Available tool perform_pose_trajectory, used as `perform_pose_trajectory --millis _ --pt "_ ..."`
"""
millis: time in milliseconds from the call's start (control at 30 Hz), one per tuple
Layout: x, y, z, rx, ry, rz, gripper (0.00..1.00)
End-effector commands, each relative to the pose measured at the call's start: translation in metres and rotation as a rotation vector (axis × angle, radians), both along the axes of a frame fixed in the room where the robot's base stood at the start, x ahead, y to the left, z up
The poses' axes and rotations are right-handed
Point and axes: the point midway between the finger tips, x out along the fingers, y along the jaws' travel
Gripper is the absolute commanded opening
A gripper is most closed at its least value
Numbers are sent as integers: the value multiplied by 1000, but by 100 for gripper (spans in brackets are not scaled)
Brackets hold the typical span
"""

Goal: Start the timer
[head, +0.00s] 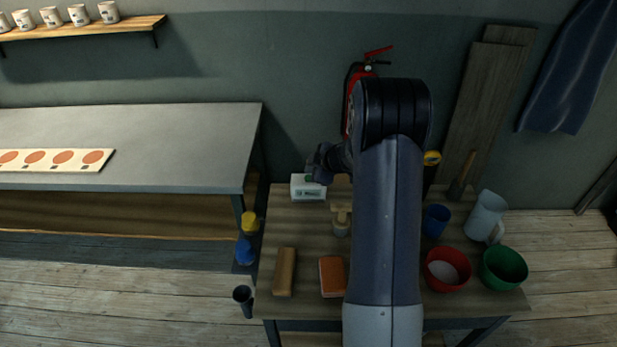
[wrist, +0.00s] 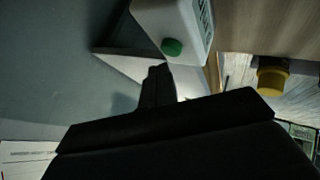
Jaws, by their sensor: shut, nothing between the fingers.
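The timer is a white box (head: 308,188) at the back left of the wooden table in the head view. In the wrist view the white box (wrist: 185,30) is at the top, with a round green button (wrist: 172,47) facing my gripper. My gripper (head: 318,168) is above the box's back part in the head view. In the wrist view the shut, empty fingers (wrist: 158,72) point toward the green button, with their tips just below it. I cannot tell whether they touch it. My arm hides the middle of the table in the head view.
Left of my arm, the table (head: 308,262) holds a brown block (head: 285,271), an orange sponge (head: 332,276) and a brush (head: 341,222). Right of it are a blue cup (head: 436,220), a white pitcher (head: 486,215), a red bowl (head: 447,284) and a green bowl (head: 503,283).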

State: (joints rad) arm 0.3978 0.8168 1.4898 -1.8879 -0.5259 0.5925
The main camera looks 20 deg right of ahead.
Motion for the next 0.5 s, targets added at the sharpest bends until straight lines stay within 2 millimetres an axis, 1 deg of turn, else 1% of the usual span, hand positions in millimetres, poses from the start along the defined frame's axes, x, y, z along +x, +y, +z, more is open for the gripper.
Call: perform_pose_trajectory --millis 233,500 --pt "0 0 -7 1 1 0 0" --pt "0 0 -8 0 0 0 0"
